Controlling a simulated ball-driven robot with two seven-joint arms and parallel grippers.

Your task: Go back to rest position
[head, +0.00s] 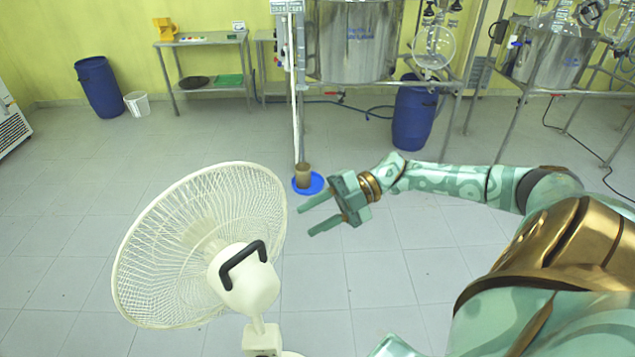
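My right arm reaches in from the right side of the head view. My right gripper (318,216) is open, with its two green fingers spread apart and pointing left. Nothing is between the fingers. It is held in the air in front of me, to the right of the white fan. My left gripper does not show. A bit of green at the bottom edge is too cut off to tell what it is.
A white pedestal fan (202,245) with a black handle stands close in front. A brown container (303,172) and blue dish (317,184) are beyond the gripper. Blue barrels (97,87) (413,117), a steel table (205,40) and reactors (352,42) stand along the back. Tiled floor is open left.

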